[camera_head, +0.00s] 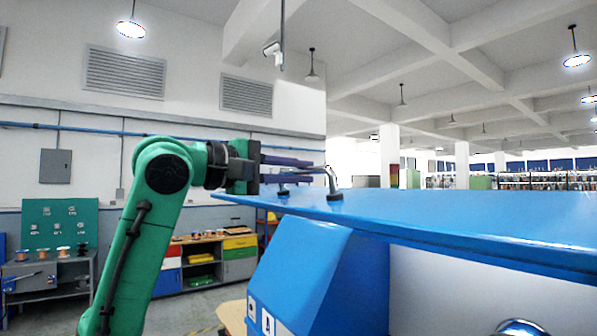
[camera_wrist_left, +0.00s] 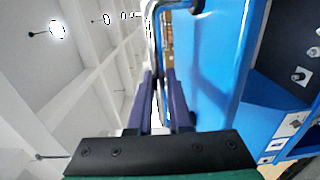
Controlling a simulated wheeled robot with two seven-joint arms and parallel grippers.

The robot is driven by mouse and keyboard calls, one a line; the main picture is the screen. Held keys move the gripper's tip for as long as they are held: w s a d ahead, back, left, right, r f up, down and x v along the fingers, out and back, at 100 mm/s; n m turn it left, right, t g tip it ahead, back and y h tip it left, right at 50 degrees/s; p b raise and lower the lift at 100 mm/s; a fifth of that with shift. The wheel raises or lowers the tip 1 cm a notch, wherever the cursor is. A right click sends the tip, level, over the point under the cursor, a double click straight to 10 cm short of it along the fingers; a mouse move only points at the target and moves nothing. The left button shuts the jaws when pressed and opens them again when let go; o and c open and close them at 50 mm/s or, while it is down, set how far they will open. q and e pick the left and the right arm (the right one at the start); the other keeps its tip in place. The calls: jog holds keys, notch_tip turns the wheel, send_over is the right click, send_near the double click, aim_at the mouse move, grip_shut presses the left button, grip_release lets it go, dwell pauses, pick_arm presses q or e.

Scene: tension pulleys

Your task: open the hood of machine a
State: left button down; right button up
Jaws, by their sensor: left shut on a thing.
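The blue hood (camera_head: 450,212) of machine A spans the right of the head view as a broad, nearly flat panel. A bent metal handle (camera_head: 332,182) stands on its top near the far left corner. My left gripper (camera_head: 317,171) reaches in from the left and is shut on the handle, its purple fingers just above the hood. In the left wrist view the handle (camera_wrist_left: 154,22) rises beyond the fingers (camera_wrist_left: 163,88), and the hood (camera_wrist_left: 212,75) lies to their right. The fingertip contact is partly hidden. My right gripper is not in view.
The machine's blue body (camera_head: 305,262), marked A, stands under the hood. A pale panel (camera_head: 440,290) and a shiny round part (camera_head: 520,327) show below the hood's near edge. A drawer cabinet (camera_head: 205,262) and workbench (camera_head: 48,275) stand by the left wall.

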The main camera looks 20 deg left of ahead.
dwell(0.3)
pick_arm(q)
jog(key=shift+f+b, duration=0.3)
jog(key=shift+b, duration=0.1)
notch_tip(320, 180, down, 9)
jog(key=s+a+t+h+b, duration=0.1)
jog(key=s+b, duration=0.1)
jog(key=b, duration=0.9)
jog(key=shift+a+t, duration=0.3)
